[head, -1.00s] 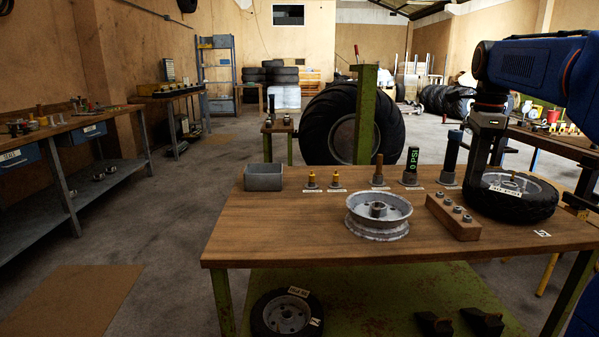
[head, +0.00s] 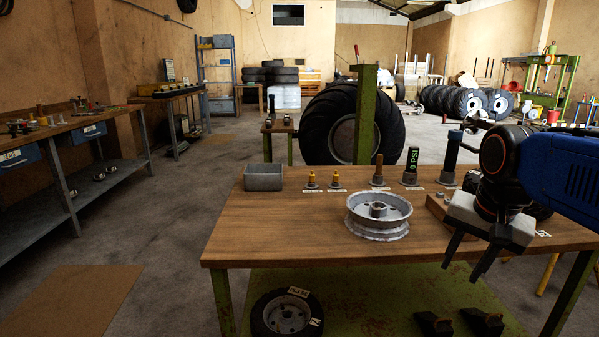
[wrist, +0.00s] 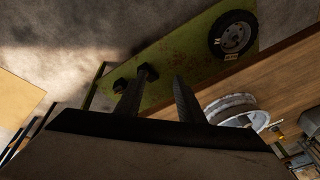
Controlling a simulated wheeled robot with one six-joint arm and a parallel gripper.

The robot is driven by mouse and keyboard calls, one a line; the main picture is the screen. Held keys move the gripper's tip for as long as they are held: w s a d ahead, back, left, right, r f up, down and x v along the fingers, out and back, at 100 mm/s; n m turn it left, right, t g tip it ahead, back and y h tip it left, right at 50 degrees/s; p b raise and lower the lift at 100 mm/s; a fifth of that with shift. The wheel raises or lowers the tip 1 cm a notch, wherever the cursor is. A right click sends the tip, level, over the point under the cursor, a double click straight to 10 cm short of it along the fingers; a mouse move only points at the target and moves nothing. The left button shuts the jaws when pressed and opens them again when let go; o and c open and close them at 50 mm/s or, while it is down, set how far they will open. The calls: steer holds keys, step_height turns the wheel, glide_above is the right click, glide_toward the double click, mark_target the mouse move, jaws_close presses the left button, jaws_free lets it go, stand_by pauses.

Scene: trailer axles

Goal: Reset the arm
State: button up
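My gripper (head: 458,274) hangs in front of the right part of the wooden workbench (head: 290,215) in the head view. Its two dark fingers point down and to the left, with a clear gap between them. In the wrist view the fingers (wrist: 160,76) also stand apart, with nothing between them. My blue arm comes in from the right edge and hides much of the bench's right end.
A silver wheel rim (head: 379,212) stands left of my gripper on the bench. A grey bin (head: 264,177) and small labelled parts line the back edge. A small tyre (head: 286,312) lies on the green lower shelf (head: 365,290). Open floor lies left.

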steer(key=s+a+f+n+t, duration=0.1)
steer(key=s+a+f+n, duration=0.2)
steer(key=s+f+n, duration=0.4)
step_height(320, 180, down, 4)
steer(key=s, duration=0.2)
steer(key=shift+s+f+n+t, duration=0.2)
steer(key=shift+s+n+t, duration=0.1)
steer(key=shift+s, duration=0.05)
